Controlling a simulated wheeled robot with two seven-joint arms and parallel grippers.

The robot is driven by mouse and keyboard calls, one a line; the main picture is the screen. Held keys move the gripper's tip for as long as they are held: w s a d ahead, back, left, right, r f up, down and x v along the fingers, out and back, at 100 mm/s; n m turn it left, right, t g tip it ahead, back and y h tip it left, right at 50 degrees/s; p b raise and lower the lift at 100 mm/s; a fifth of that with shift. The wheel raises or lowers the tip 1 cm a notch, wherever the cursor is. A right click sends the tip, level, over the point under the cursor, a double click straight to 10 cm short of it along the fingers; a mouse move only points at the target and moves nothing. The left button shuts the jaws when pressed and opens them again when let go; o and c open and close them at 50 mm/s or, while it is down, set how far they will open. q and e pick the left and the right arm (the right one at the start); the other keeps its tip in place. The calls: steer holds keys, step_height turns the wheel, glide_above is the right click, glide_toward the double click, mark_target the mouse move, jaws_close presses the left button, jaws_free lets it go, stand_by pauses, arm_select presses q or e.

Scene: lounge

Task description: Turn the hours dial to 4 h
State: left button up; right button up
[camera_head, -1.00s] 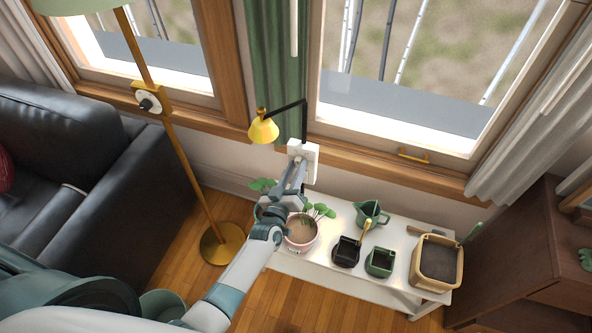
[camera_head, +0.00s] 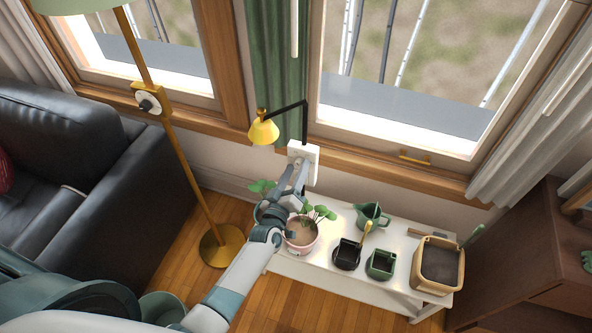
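A white box (camera_head: 313,153) is fixed to the wall below the window, between the green curtain and the white bench. Its front is partly covered by my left gripper, so I cannot make out an hours dial, its marks or its setting. My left gripper (camera_head: 299,172) reaches up from below, its fingertips at the lower front of the box. I cannot tell whether they touch it, or whether the fingers are apart or shut on a knob. My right gripper is out of view.
A yellow lamp (camera_head: 263,130) on a black arm hangs left of the box. A white bench (camera_head: 337,277) below carries a pink plant pot (camera_head: 302,246), small pots, a green jug (camera_head: 371,216) and a tan planter (camera_head: 437,287). A floor lamp pole (camera_head: 186,168) stands left.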

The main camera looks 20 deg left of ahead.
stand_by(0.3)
arm_select(q)
steer(key=s+b, duration=0.3)
steer(key=s, duration=1.4)
steer(key=shift+s+a, duration=0.2)
steer(key=shift+a, duration=0.1)
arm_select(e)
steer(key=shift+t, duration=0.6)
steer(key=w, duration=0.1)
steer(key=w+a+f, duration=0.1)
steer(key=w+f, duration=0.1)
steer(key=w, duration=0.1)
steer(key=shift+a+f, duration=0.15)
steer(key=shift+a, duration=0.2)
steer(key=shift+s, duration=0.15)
